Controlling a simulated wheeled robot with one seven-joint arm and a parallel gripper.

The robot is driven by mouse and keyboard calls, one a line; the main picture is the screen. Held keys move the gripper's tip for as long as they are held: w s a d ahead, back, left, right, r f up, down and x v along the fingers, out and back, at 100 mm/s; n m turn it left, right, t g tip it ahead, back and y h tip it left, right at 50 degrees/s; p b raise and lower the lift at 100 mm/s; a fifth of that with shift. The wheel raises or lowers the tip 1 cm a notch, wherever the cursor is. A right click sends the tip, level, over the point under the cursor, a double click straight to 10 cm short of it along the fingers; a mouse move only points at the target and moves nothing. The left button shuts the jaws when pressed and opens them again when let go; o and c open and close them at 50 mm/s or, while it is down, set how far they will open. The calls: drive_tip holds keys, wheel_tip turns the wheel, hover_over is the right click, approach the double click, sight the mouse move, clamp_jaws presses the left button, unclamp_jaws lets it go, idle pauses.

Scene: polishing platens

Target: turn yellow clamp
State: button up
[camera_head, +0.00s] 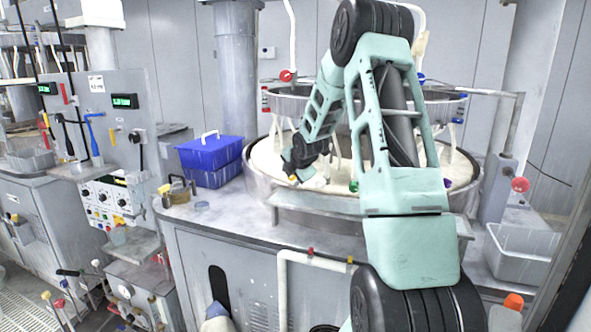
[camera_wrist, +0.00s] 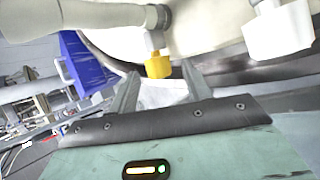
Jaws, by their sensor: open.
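The yellow clamp (camera_wrist: 158,66) shows in the wrist view as a small yellow block on the end of a pale fitting, near the platen's rim. My gripper (camera_wrist: 160,80) is open, with one finger on each side of the clamp in the picture. I cannot tell whether either finger touches it. In the head view my gripper (camera_head: 291,175) reaches over the left part of the round platen basin (camera_head: 256,187). A small yellow spot shows at its tip there, and my arm hides much of the basin.
A blue box (camera_head: 212,158) with a white handle stands on the counter left of the basin; it also shows in the wrist view (camera_wrist: 82,60). A white block (camera_wrist: 278,35) is right of the clamp. A pale pipe (camera_wrist: 100,14) crosses the upper left. A padlock-like item (camera_head: 179,190) lies on the counter.

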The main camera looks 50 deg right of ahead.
drive_tip(key=p+v, duration=0.5)
drive_tip(key=v, duration=1.2)
drive_tip(key=shift+r, duration=0.1)
